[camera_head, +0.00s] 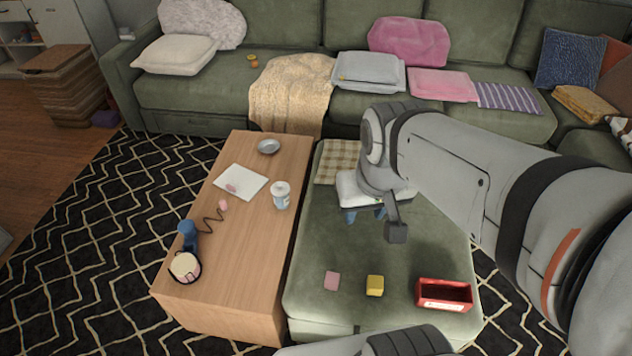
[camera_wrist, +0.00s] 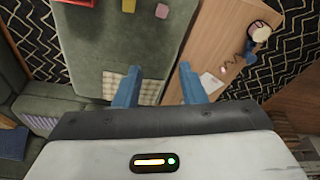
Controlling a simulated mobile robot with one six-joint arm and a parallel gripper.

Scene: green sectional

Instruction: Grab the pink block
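The pink block (camera_head: 331,281) lies on the green ottoman (camera_head: 420,262), toward its near left, to the left of the yellow block (camera_head: 375,286). In the wrist view the pink block (camera_wrist: 162,10) is at the top middle, with the yellow block (camera_wrist: 129,5) left of it. My gripper (camera_head: 364,215) is above the far part of the ottoman, beyond the blocks. In the wrist view the blue fingers of my gripper (camera_wrist: 160,80) are spread apart with nothing between them. The gripper is open and away from the pink block.
A red box (camera_head: 443,308) stands right of the yellow block. The wooden table (camera_head: 225,270) left of the ottoman holds a white cup (camera_head: 281,195), a grey dish (camera_head: 269,146), a white sheet (camera_head: 250,190) and a blue corded item (camera_head: 188,238). A green sofa (camera_head: 290,48) stands behind.

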